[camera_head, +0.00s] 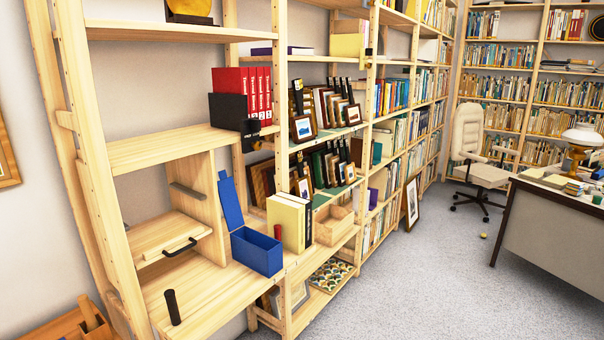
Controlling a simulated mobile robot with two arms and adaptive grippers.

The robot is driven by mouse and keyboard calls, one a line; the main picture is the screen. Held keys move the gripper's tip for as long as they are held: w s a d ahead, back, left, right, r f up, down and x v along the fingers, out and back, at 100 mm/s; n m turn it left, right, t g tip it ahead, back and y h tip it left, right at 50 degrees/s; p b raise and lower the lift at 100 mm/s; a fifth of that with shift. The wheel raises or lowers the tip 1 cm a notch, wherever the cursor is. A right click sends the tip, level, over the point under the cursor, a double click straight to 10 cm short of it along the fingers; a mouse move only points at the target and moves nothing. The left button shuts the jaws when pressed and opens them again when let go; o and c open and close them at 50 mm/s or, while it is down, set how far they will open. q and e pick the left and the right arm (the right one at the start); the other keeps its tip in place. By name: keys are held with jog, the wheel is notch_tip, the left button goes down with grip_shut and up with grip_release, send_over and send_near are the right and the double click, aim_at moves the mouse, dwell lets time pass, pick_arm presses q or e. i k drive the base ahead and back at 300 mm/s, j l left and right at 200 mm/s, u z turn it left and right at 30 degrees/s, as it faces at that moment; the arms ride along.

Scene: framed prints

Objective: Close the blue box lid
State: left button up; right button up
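The blue box (257,251) stands on a wooden shelf board at left centre. Its blue lid (230,201) is open and stands up at the box's left side, tilted a little back. The inside of the box shows dark, and I cannot see anything in it. Neither of my grippers shows in the head view.
Right of the box stand yellow books (288,222) and a small red item (277,232). A black cylinder (172,307) stands on the board in front. A wooden drawer with a black handle (180,247) is at left. Carpet (430,275) is open at right, before the desk (555,228).

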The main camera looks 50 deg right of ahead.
aim_at(226, 191)
jog(key=z, duration=1.15)
jog(key=i+l+u, duration=0.1)
jog(key=l, duration=0.25)
jog(key=i+l+u, duration=0.15)
jog(key=i+l, duration=0.15)
jog(key=l, duration=0.1)
